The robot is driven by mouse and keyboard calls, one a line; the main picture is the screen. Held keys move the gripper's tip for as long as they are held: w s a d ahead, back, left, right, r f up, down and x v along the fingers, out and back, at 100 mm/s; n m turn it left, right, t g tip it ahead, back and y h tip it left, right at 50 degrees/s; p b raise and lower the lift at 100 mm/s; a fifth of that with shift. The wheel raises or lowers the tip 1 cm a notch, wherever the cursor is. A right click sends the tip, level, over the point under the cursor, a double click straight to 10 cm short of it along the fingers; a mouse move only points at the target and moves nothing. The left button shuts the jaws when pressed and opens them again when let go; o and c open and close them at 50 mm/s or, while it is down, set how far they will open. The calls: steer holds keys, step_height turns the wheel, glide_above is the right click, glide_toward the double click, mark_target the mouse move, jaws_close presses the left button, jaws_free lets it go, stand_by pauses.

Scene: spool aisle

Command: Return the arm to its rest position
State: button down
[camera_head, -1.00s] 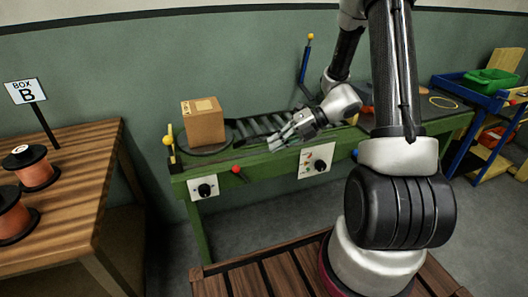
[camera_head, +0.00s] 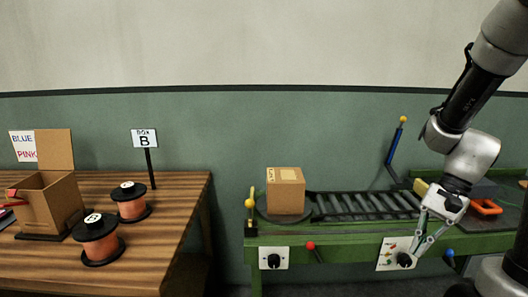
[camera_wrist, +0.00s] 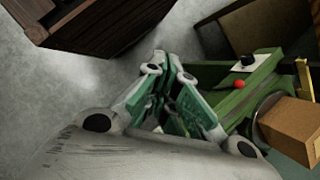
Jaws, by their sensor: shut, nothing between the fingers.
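My gripper (camera_head: 424,246) hangs at the right of the head view, in front of the green conveyor bench (camera_head: 350,240), fingers pointing down beside a white panel with a black knob (camera_head: 404,260). Its fingers also show in the wrist view (camera_wrist: 186,112), shut with nothing between them. My arm comes down from the upper right corner of the head view and bends at the wrist. I cannot tell whether the fingertips touch the panel.
A cardboard box (camera_head: 286,192) sits at the left end of the rollers (camera_head: 362,203). A blue lever (camera_head: 394,145) with a yellow knob stands behind them. The wooden table (camera_head: 100,270) at left holds copper spools (camera_head: 131,202), an open box (camera_head: 50,203) and a "B" sign (camera_head: 145,139).

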steer(key=s+r+n+t+h, duration=0.2)
steer(key=s+r+n+t, duration=0.1)
steer(key=r+n, duration=0.2)
steer(key=s+r+n+t+h, duration=0.2)
steer(key=r+n, duration=0.3)
steer(key=r, duration=0.5)
steer(key=shift+s+d+t+h, duration=0.3)
steer(key=shift+s+d+t, duration=0.1)
steer(key=shift+s+t, duration=0.25)
steer(key=c, duration=2.2)
jaws_free()
